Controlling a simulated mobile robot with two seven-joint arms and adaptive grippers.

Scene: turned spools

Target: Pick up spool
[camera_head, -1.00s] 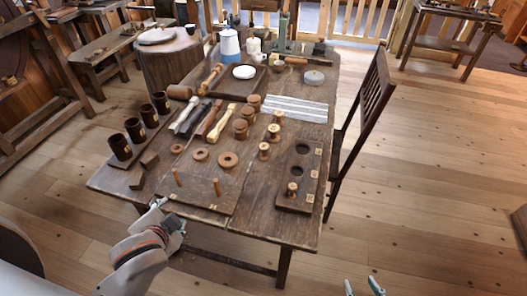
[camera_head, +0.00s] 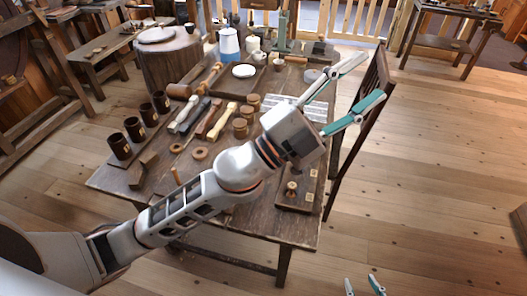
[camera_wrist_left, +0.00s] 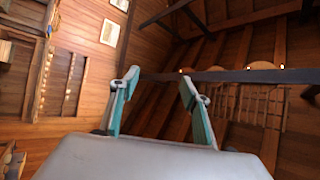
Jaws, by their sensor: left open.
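A small light-wood spool (camera_head: 292,188) stands on the dark board (camera_head: 290,206) at the table's front right. Other small spools behind it are hidden by my left arm. My left gripper (camera_head: 374,75) is open and empty, raised above the table's right side and chair, fingers pointing up and right. In the left wrist view its spread fingers (camera_wrist_left: 156,82) have nothing between them; only walls and ceiling show beyond. My right gripper (camera_head: 360,280) shows only its fingertips at the bottom edge, apart and empty, in front of the table.
The table (camera_head: 255,232) also carries several dark cups (camera_head: 135,130), turned handles (camera_head: 207,118), stout wooden pieces (camera_head: 240,128), a blue-and-white pot (camera_head: 229,44) and a white plate (camera_head: 244,71). A chair (camera_head: 362,130) stands at its right. Floor to the right is clear.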

